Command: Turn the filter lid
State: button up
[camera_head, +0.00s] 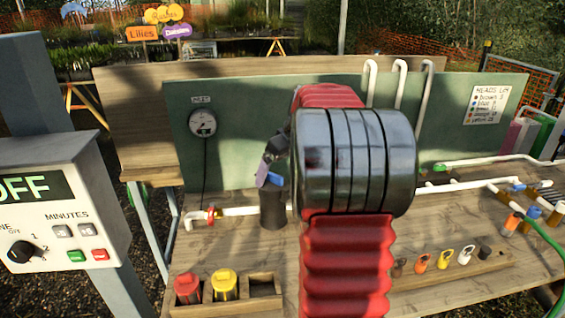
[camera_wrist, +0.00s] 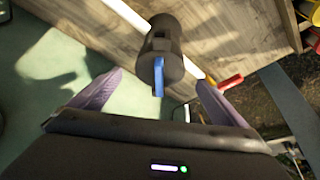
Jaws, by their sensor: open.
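The filter (camera_head: 272,210) is a dark upright cylinder on the bench, set in the white pipe line, left of my arm in the head view. Its dark lid (camera_wrist: 160,38) shows in the wrist view with a blue handle (camera_wrist: 158,75) across it. The blue handle (camera_head: 276,180) also shows at the filter's top in the head view. My gripper (camera_wrist: 159,80) is open, its purple fingers on either side of the blue handle, with visible gaps. In the head view my gripper (camera_head: 264,176) is at the filter's top, partly hidden by my arm.
A green backboard (camera_head: 240,95) with a round gauge (camera_head: 202,122) stands behind. A wooden holder (camera_head: 262,286) with red and yellow cartridges is at front left. Several coloured fittings (camera_head: 445,260) sit at the right. A white timer box (camera_head: 60,205) reading OFF is at far left.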

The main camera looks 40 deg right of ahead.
aim_at(275, 178)
jog(key=shift+x, duration=2.4)
jog(key=c, duration=1.2)
jog(key=shift+d+n+y, duration=0.1)
jog(key=shift+n+y, duration=0.4)
jog(key=shift+n, duration=0.7)
jog(key=shift+d+n+y, duration=0.1)
jog(key=shift+n+y, duration=0.4)
jog(key=shift+n, duration=0.7)
jog(key=shift+o, duration=0.2)
jog(key=shift+n+g, duration=0.3)
jog(key=shift+n, duration=0.1)
jog(key=shift+d+n+g+y, duration=0.1)
jog(key=shift+n+g+y, duration=0.35)
jog(key=shift+n, duration=0.85)
